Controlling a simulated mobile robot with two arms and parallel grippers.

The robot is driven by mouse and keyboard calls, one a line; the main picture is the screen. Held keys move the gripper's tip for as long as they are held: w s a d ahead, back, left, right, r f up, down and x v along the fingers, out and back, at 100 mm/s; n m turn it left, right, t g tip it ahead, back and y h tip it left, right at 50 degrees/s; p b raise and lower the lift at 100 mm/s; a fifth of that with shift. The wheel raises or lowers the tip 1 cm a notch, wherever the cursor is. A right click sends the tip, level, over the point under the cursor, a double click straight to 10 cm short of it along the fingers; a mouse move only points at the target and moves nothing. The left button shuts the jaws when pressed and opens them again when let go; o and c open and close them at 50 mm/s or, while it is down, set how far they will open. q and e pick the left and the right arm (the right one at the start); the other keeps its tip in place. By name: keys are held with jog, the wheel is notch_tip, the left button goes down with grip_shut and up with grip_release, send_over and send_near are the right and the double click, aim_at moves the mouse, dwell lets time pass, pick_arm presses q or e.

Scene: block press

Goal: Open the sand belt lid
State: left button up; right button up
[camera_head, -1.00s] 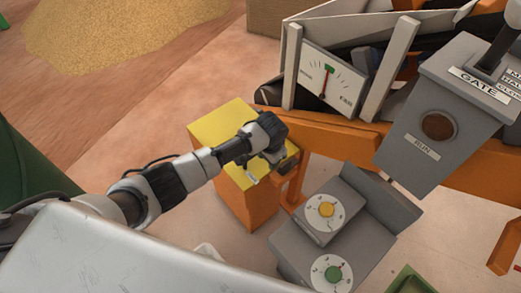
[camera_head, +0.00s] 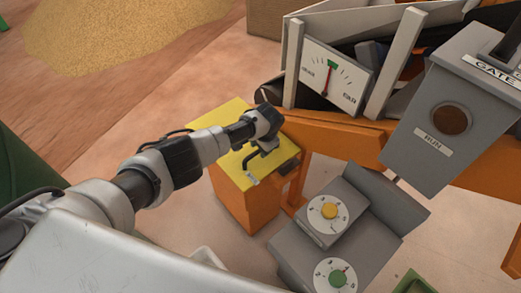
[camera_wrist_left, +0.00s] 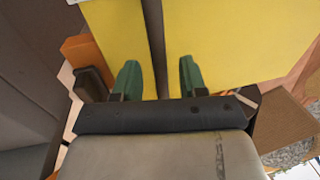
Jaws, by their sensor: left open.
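The sand belt lid appears to be the yellow top (camera_head: 222,129) of an orange box (camera_head: 250,208) in the middle of the head view. It looks closed and flat. A dark bent handle (camera_head: 252,160) shows on it, with a small pale label (camera_head: 252,181) near the front. My left gripper (camera_wrist_left: 158,78) is open over the lid; its green fingertips stand either side of a dark bar (camera_wrist_left: 154,35) on the yellow surface (camera_wrist_left: 235,35). I cannot tell whether they touch it. In the head view its fingertips are hidden behind the wrist. My right gripper is out of view.
A grey console with a yellow knob (camera_head: 329,211) and a green knob (camera_head: 336,278) stands right of the box. Behind are an orange beam (camera_head: 335,140), a dial gauge (camera_head: 328,82) and a grey gate box (camera_head: 437,145). A sand pile (camera_head: 120,30) lies far left.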

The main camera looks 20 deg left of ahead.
pick_arm(q)
jog(key=shift+f, duration=0.25)
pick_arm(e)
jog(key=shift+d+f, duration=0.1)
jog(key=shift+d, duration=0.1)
pick_arm(q)
grip_shut()
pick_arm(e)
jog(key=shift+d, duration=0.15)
pick_arm(q)
jog(key=shift+r, duration=0.1)
jog(key=w+a+r+g+h, duration=0.1)
jog(key=a+r, duration=0.3)
jog(key=r, duration=0.4)
jog(key=w+a+r+g+h, duration=0.1)
jog(key=w+a+r, duration=0.3)
jog(key=r, duration=0.5)
jog(key=shift+a+h, duration=0.15)
jog(key=shift+h, duration=0.55)
